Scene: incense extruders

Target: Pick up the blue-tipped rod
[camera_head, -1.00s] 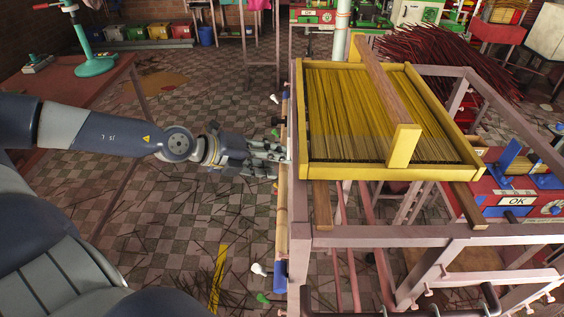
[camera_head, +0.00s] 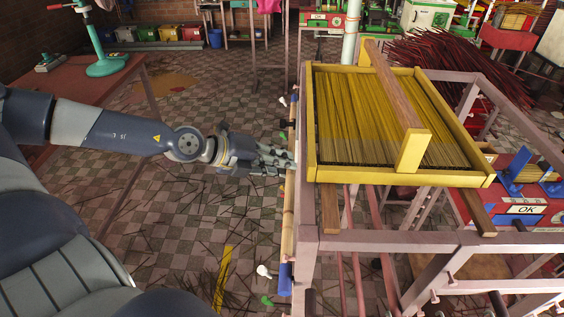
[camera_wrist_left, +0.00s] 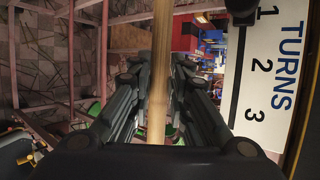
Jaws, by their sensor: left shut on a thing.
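The blue-tipped rod (camera_head: 288,225) is a long tan rod with a blue end (camera_head: 286,277). It runs upright in the picture along the left side of the pinkish frame. My left gripper (camera_head: 290,160) reaches it from the left, around the middle of its length. In the left wrist view the tan rod (camera_wrist_left: 159,55) passes between the fingers of my left gripper (camera_wrist_left: 158,95), which is shut on it. The fingers hide part of the rod, and its blue end is not visible in that view. My right gripper is not in view.
The pinkish metal frame (camera_head: 390,238) stands close right of the gripper and carries a yellow tray (camera_head: 400,178) of sticks. White and green-tipped pegs (camera_head: 264,271) stick out beside the rod. A TURNS board (camera_wrist_left: 285,90) is at the right of the wrist view. Open tiled floor (camera_head: 190,215) lies left.

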